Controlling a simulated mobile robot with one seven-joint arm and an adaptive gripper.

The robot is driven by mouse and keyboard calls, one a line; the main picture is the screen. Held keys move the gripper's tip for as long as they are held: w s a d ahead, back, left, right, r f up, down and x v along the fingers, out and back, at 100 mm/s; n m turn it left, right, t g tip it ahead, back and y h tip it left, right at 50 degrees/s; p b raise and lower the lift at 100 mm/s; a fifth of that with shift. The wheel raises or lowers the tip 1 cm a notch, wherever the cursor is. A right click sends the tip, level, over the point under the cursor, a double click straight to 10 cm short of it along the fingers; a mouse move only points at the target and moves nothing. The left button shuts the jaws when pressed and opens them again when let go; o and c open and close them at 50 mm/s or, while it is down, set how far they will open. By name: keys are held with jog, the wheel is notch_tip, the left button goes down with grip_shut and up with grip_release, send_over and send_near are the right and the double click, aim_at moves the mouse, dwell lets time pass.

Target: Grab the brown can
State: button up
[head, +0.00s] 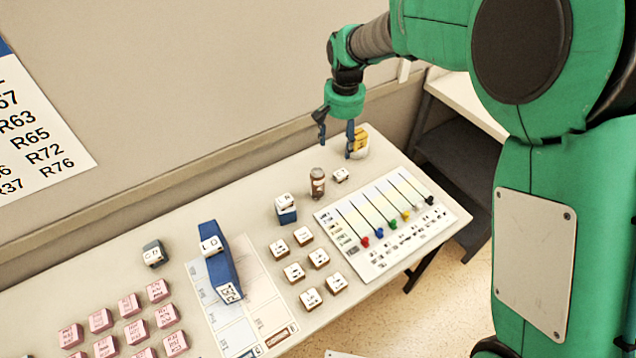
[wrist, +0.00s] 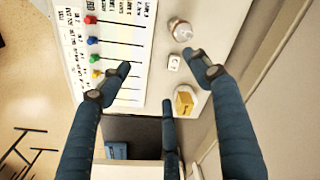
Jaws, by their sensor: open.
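The brown can (head: 317,183) stands upright near the back of the table, left of the slider panel. In the wrist view the can (wrist: 180,29) is seen from above, at the top, with a pale top. My gripper (head: 336,145) is open and empty, above the back of the table, up and to the right of the can in the head view. In the wrist view its blue fingers (wrist: 160,72) are spread apart, and the can lies beyond them, not between them.
A small white cube (head: 340,175) sits just right of the can. A yellow block on a white base (head: 361,141) stands behind my gripper. The slider panel (head: 385,220) has coloured knobs. Left are a labelled block (head: 286,208), a blue holder (head: 222,265) and pink blocks (head: 130,305). A wall runs behind.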

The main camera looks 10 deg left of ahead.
send_over(318, 172)
jog(key=shift+g, duration=0.4)
notch_tip(318, 172, down, 9)
jog(key=shift+w+a+f, duration=0.1)
jog(key=shift+a, duration=0.05)
jog(key=shift+f+b, duration=0.85)
jog(key=shift+f, duration=3.4)
jog(key=shift+f, duration=0.1)
jog(key=shift+f+b, duration=0.75)
jog(key=shift+f, duration=1.75)
jog(key=c, duration=1.5)
